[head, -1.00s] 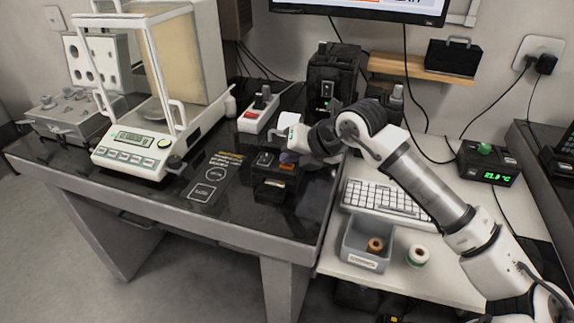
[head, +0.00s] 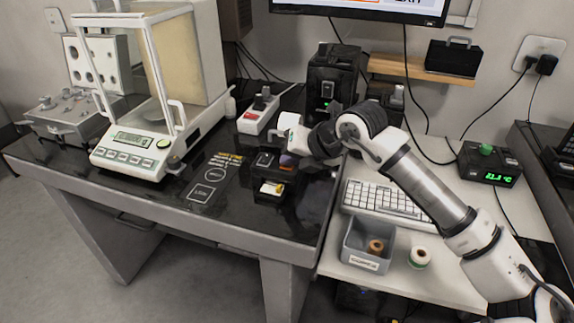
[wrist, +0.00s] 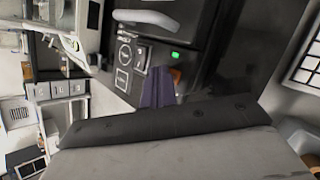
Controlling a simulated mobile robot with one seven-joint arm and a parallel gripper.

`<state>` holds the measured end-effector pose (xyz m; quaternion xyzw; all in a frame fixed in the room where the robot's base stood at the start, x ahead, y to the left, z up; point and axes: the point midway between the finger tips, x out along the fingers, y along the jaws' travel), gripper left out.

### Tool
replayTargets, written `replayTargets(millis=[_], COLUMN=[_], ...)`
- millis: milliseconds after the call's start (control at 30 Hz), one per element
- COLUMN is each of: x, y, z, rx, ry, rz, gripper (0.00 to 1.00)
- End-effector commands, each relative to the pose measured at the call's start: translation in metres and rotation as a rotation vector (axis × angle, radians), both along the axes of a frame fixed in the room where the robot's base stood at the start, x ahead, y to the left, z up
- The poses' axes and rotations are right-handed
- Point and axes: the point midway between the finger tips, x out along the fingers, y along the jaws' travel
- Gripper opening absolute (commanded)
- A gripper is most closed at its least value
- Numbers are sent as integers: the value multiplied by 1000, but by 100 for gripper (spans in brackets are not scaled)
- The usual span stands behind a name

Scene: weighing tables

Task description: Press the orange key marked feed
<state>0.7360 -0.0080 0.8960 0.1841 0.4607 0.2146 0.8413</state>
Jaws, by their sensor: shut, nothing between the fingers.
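The small black label printer (head: 272,168) stands near the right end of the black weighing table. Its orange feed key (head: 287,166) shows just below my gripper (head: 289,157), and an orange edge of it also shows in the wrist view (wrist: 176,74). My gripper's purple-grey fingers (wrist: 157,88) are together and empty, at the key and partly covering it. I cannot tell whether they touch it. A white and yellow label (head: 272,188) sticks out of the printer's front. A green light (wrist: 175,55) is lit on the printer in the wrist view.
The glass-sided balance (head: 130,150) stands to the left. A keyboard (head: 385,203) and a grey bin (head: 367,249) are on the lower white table to the right.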

Motion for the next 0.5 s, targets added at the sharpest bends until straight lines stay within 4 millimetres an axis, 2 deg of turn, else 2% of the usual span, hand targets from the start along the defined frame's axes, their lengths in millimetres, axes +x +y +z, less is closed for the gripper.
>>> replayTargets(millis=[500], x=[0], y=[0], z=[15], rx=[0], ry=[1], rz=[1], gripper=[0])
